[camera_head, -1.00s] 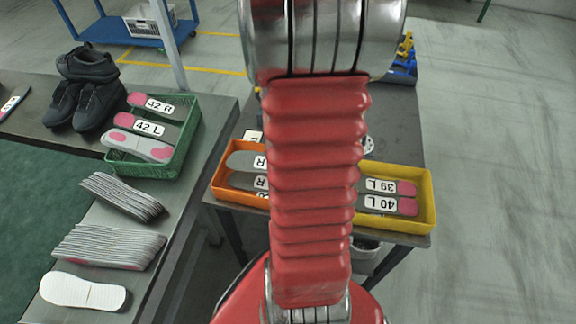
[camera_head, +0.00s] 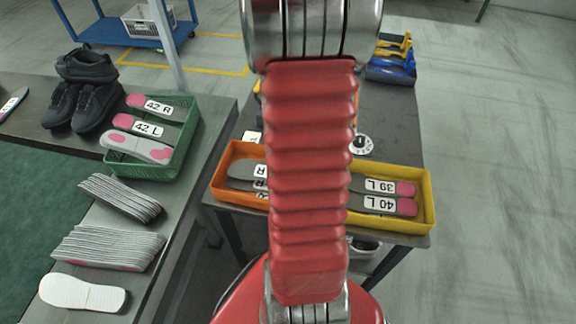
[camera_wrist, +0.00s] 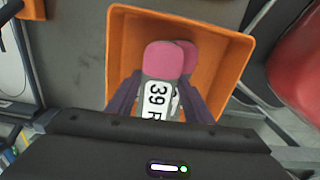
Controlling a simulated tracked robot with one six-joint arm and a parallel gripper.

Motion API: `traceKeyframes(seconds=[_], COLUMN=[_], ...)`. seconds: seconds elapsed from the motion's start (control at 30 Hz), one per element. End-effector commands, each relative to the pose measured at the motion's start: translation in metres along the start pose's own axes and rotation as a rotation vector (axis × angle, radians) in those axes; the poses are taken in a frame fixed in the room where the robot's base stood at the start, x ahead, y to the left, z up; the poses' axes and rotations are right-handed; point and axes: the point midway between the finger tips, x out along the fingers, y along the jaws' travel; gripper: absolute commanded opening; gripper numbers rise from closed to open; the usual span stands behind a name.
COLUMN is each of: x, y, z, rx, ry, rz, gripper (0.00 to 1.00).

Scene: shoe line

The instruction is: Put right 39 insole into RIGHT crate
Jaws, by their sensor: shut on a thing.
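The right 39 insole (camera_wrist: 161,66), grey with a pink end and a "39 R" label, is between the fingers of my gripper (camera_wrist: 160,103) in the wrist view. My gripper is shut on it. The insole is over or inside the orange crate (camera_wrist: 124,38); I cannot tell whether it touches the floor of the crate. Another pink-ended insole (camera_wrist: 190,58) lies partly hidden beneath it. In the head view the orange crate (camera_head: 236,198) stands on the dark table, partly covered by my red arm, which also hides my gripper there.
A yellow crate (camera_head: 427,195) with insoles 39 L and 40 L stands to the right. A green crate (camera_head: 148,169) with 42 insoles, black shoes (camera_head: 85,104) and insole stacks (camera_head: 110,247) are on the left bench. A dial (camera_head: 362,145) and blue-yellow tools (camera_head: 393,62) are farther back.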

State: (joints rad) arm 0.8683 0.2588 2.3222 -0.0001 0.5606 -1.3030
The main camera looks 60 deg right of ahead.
Motion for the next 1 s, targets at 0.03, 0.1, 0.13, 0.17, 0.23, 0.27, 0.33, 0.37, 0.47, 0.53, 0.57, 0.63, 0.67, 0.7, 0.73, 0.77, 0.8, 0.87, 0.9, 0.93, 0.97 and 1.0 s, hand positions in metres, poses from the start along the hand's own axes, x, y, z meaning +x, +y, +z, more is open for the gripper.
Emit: traceKeyframes(seconds=[0.03, 0.1, 0.13, 0.17, 0.23, 0.27, 0.33, 0.37, 0.47, 0.53, 0.57, 0.63, 0.67, 0.7, 0.73, 0.77, 0.8, 0.87, 0.9, 0.93, 0.97, 1.0], x=[0.0, 0.002, 0.003, 0.003, 0.005, 0.005, 0.007, 0.007, 0.01, 0.011, 0.012, 0.012, 0.012, 0.012, 0.012, 0.012, 0.012, 0.012, 0.012, 0.012, 0.012, 0.012], y=[0.0, 0.0, 0.0, 0.0, 0.0, 0.0, 0.0, 0.0, 0.0, 0.0, 0.0, 0.0, 0.0, 0.0, 0.0, 0.0, 0.0, 0.0, 0.0, 0.0, 0.0, 0.0], z=[0.0, 0.0, 0.0, 0.0, 0.0, 0.0, 0.0, 0.0, 0.0, 0.0, 0.0, 0.0, 0.0, 0.0, 0.0, 0.0, 0.0, 0.0, 0.0, 0.0, 0.0, 0.0], rx=[0.0, 0.0, 0.0, 0.0, 0.0, 0.0, 0.001, 0.001, 0.001, 0.001, 0.001, 0.001, 0.001, 0.001, 0.001, 0.001, 0.001, 0.001, 0.001, 0.001, 0.001, 0.001], ry=[0.0, 0.0, 0.0, 0.0, 0.0, 0.0, 0.0, 0.0, 0.0, 0.0, 0.0, 0.0, 0.0, 0.0, 0.0, 0.0, 0.0, 0.0, 0.0, 0.0, 0.0, 0.0], rz=[0.0, -0.001, -0.001, -0.001, -0.001, -0.001, -0.001, -0.001, -0.001, -0.001, -0.001, 0.0, 0.0, 0.0, 0.0, 0.0, 0.0, 0.0, 0.0, 0.0, 0.0, 0.0], gripper=[0.25, 0.25, 0.25, 0.25, 0.25, 0.25, 0.25, 0.25, 0.25, 0.25, 0.25, 0.25, 0.25, 0.48, 0.5, 0.52, 0.55, 0.59, 0.62, 0.64, 0.66, 0.66])
